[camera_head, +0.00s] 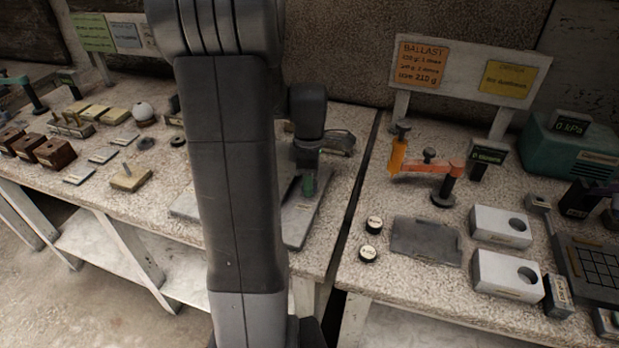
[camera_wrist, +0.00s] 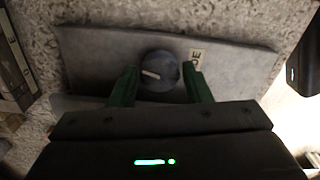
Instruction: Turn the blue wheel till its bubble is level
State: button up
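A round dark blue-grey wheel (camera_wrist: 160,72) with a white pointer line sits on a grey plate (camera_wrist: 95,50) in the wrist view. A small label (camera_wrist: 195,58), partly covered and apparently ending in "UE", is beside it. My gripper (camera_wrist: 160,80) has one green finger on each side of the wheel, very close to its rim; I cannot tell whether they touch it. In the head view my gripper (camera_head: 308,185) points down over the grey plate (camera_head: 298,228), and my arm hides much of that area. I cannot make out a bubble in either view.
An orange lever (camera_head: 425,166), white blocks (camera_head: 500,227) and a dark slab (camera_head: 426,240) stand on the right table. Brown blocks (camera_head: 57,153) and small plates lie on the left table. A dark gap (camera_head: 358,200) separates the tables.

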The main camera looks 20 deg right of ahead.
jog(key=c, duration=0.6)
jog(key=shift+o, duration=0.2)
jog(key=shift+m, duration=0.3)
